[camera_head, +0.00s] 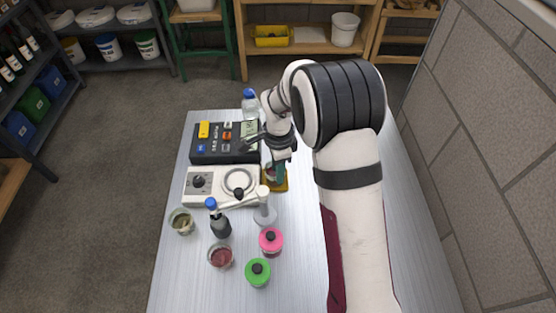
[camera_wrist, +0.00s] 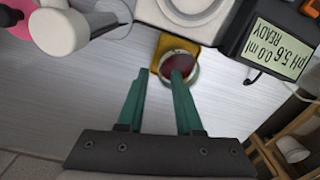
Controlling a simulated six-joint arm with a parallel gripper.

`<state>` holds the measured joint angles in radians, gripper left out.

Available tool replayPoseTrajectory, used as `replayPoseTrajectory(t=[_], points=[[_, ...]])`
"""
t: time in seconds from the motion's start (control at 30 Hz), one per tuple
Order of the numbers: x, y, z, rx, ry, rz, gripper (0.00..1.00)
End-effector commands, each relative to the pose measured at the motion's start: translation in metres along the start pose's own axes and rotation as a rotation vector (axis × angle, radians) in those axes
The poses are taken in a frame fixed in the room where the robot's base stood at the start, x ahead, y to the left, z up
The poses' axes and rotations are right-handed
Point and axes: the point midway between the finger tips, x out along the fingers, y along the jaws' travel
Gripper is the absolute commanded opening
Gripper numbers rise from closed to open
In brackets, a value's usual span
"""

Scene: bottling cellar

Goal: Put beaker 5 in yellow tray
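A glass beaker with dark red content (camera_wrist: 180,55) stands on the yellow tray (camera_wrist: 157,68), which shows as a small yellow edge in the head view (camera_head: 282,186). No number is readable on it. My gripper (camera_wrist: 158,75) has two teal fingers spread apart. In the wrist view the right fingertip overlaps the beaker and the left fingertip is beside it, over bare table. I cannot tell whether either touches the glass. In the head view my gripper (camera_head: 276,172) hides most of this beaker. Two other beakers stand front left, one with greenish content (camera_head: 182,221), one with red (camera_head: 221,257).
A white stirrer plate (camera_head: 212,184) and a dark meter (camera_head: 215,155) are left of the tray. The table's right side looks clear around my arm.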

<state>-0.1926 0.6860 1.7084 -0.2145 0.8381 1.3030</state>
Motion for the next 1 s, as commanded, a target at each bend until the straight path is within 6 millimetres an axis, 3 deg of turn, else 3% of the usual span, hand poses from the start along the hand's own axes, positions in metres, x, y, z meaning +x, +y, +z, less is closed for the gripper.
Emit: replayPoseTrajectory(t=[0.1,0.2,0.47,0.53,0.57,0.63,0.7,0.77,0.8,0.9,1.0], points=[[-0.034,-0.001,0.0,0.0,0.0,-0.005,0.34],[-0.056,-0.001,0.0,0.001,0.0,-0.004,0.34],[-0.076,0.001,0.0,-0.002,0.0,0.0,0.34],[-0.089,0.013,-0.003,-0.037,-0.006,0.0,0.34],[-0.099,0.024,-0.004,-0.069,-0.011,-0.001,0.34],[-0.129,0.064,-0.008,-0.182,-0.03,-0.002,0.34],[-0.155,0.118,-0.008,-0.326,-0.057,-0.003,0.34],[-0.169,0.166,-0.005,-0.454,-0.081,-0.009,0.34],[-0.173,0.196,-0.001,-0.537,-0.097,-0.017,0.34],[-0.172,0.255,0.011,-0.709,-0.13,-0.038,0.34],[-0.166,0.286,0.02,-0.811,-0.147,-0.053,0.34]])
